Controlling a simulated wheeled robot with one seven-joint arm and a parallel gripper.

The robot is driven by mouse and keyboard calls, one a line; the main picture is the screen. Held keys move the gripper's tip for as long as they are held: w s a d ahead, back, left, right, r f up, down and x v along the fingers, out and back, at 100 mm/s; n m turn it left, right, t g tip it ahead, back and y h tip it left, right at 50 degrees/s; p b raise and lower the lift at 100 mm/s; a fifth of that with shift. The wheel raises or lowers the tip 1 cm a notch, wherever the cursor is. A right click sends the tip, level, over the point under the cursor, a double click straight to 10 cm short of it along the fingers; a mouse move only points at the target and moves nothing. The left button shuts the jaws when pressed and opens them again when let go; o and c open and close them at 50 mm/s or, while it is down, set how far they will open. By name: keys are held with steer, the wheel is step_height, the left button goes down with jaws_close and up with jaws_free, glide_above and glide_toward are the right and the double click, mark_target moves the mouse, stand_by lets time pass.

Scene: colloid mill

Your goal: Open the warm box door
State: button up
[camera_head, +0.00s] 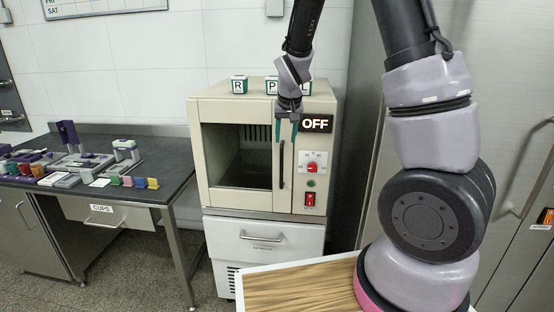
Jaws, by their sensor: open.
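The warm box (212,106) is a cream cabinet with a dark window in its front door (240,201). The door looks shut. Its dark vertical handle (282,165) runs along the door's right edge. My gripper (286,135) hangs in front of the box, fingers pointing down, near the upper end of the handle. Its teal fingers are apart, and nothing shows between them. I cannot tell whether they touch the handle. A black OFF sign (316,124), a red dial (313,168) and a red switch (310,199) are on the panel right of the door.
Lettered cubes (239,85) stand on top of the box. The box rests on a white drawer unit (262,240). A dark table (155,185) with colourful items stands left. A wooden board (300,287) lies in front. A steel cabinet (512,160) stands right.

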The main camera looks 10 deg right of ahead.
mark_target(281, 161)
steer(key=shift+w+a+f, duration=0.15)
steer(key=shift+w+f, duration=0.25)
steer(key=shift+f, duration=0.1)
steer(key=shift+w+a+f, duration=0.15)
steer(key=shift+w+f, duration=0.2)
steer(key=shift+f, duration=0.15)
steer(key=x, duration=1)
steer(key=shift+w+d+f, duration=0.1)
steer(key=shift+w+f, duration=0.1)
steer(key=shift+f, duration=0.05)
jaws_close()
